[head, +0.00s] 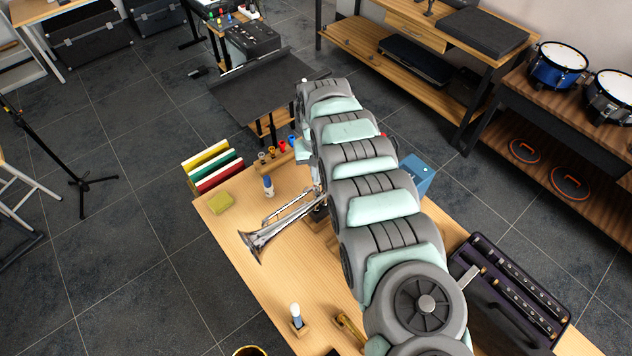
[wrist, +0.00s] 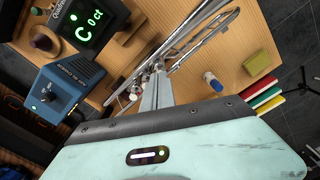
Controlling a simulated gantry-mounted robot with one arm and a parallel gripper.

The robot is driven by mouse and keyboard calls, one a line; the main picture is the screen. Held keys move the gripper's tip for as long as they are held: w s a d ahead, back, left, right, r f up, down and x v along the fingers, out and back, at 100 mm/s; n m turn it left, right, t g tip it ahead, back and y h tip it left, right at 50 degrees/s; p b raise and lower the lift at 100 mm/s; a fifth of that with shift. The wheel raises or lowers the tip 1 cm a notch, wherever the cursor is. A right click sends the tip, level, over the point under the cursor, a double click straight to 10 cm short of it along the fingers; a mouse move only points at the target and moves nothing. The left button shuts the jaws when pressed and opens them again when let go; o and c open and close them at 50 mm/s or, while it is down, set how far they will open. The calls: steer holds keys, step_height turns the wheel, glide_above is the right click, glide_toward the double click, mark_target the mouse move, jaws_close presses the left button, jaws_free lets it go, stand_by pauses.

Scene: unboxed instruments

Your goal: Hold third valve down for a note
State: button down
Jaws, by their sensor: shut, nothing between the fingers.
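A silver trumpet (head: 280,222) lies along the wooden table in the head view, its bell toward the lower left. My arm covers its valve end there. In the wrist view the trumpet (wrist: 203,38) runs from upper right to lower left, with its valve section around my fingertips. My gripper (wrist: 157,78) is shut, with nothing held between its fingers. Its tips are over or at the valves; I cannot tell which valve, whether they touch it, or whether a valve is pressed.
A small bottle (head: 268,186), a yellow block (head: 220,202) and coloured books (head: 212,165) are on the table. A dark open case (head: 510,300) lies at right.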

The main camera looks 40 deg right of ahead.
steer(key=shift+f, duration=0.4)
steer(key=shift+f+b, duration=0.7)
steer(key=shift+f, duration=0.45)
stand_by(0.9)
steer(key=shift+r+p, duration=2.35)
steer(key=shift+r, duration=1.25)
steer(key=shift+f, duration=0.1)
